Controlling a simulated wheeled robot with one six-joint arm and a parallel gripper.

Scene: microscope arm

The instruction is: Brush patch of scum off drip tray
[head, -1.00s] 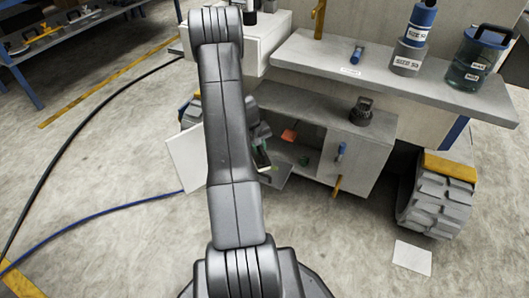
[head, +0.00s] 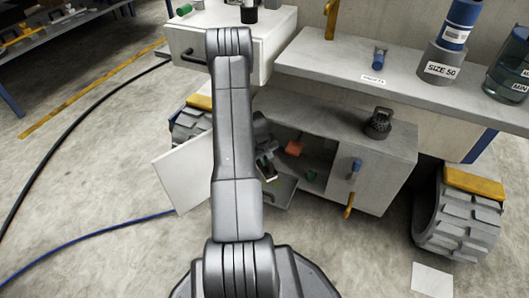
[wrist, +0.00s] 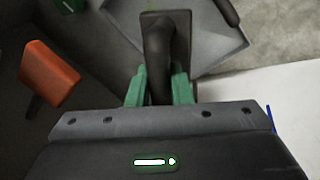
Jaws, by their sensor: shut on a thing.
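My gripper (wrist: 158,90) has its green fingers shut on the dark handle of a tool, which I take to be the brush (wrist: 165,20). The tool's dark flat block lies ahead of the fingers; no bristles show. In the wrist view, a grey flat surface that may be the drip tray (wrist: 222,47) lies beyond the tool; I cannot tell whether they touch. In the head view, my gripper (head: 267,168) is at the open cabinet, partly hidden by my arm, above a grey panel (head: 284,190) projecting from it. I cannot make out the scum patch.
An orange block (head: 294,148) is inside the cabinet (head: 385,165); it also shows in the wrist view (wrist: 48,75). The open white door (head: 182,172) stands left of my arm. A shelf (head: 400,85) overhangs the cabinet. A treaded wheel (head: 458,215) stands at right.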

